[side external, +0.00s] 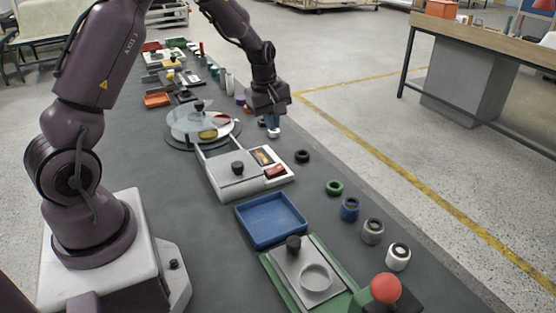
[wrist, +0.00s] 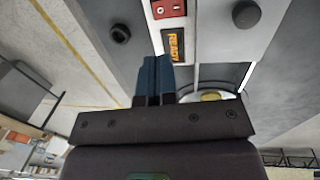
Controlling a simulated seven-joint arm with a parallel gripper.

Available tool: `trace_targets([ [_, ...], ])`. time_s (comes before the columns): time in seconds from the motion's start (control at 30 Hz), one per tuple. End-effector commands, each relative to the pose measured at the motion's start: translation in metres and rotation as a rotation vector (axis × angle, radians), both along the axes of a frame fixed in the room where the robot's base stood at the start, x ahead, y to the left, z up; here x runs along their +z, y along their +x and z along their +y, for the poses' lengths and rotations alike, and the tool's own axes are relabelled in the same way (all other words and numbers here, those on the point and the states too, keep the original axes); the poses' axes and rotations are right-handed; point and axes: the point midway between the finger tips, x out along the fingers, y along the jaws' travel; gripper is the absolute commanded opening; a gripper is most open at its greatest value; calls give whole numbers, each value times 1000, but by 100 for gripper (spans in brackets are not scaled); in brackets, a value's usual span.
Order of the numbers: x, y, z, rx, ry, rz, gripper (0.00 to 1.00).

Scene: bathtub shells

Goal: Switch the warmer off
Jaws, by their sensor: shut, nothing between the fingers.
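The warmer (side external: 232,180) is a pale grey box with a black knob on its lid. It carries a small dark display (side external: 262,156) and a red switch (side external: 275,171) on its right side. In the wrist view the display (wrist: 173,45) reads "READY" in orange, and the red switch (wrist: 168,9) is at the top edge, partly cut off. My gripper (side external: 273,132) is beyond the warmer in the side view, apart from the switch. Its blue fingers (wrist: 153,78) are shut and empty, pointing toward the display in the wrist view.
A round clear-covered dish (side external: 200,128) stands left of my gripper. A black ring (side external: 302,156) lies right of the warmer, with several other rings and jars nearer. A blue tray (side external: 271,220) and a green-based unit with a red ball (side external: 385,288) are in front.

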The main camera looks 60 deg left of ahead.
Motion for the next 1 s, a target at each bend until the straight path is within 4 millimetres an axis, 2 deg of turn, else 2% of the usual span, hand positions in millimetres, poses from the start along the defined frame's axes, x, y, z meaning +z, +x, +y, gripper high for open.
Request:
trace_targets([
  [0.3,-68,8,0,0,-3,4,0],
  [0.5,-103,14,0,-1,-2,2,0],
  [0.7,-120,17,0,-1,-1,0,0],
  [1.0,-124,17,0,-1,0,0,0],
])
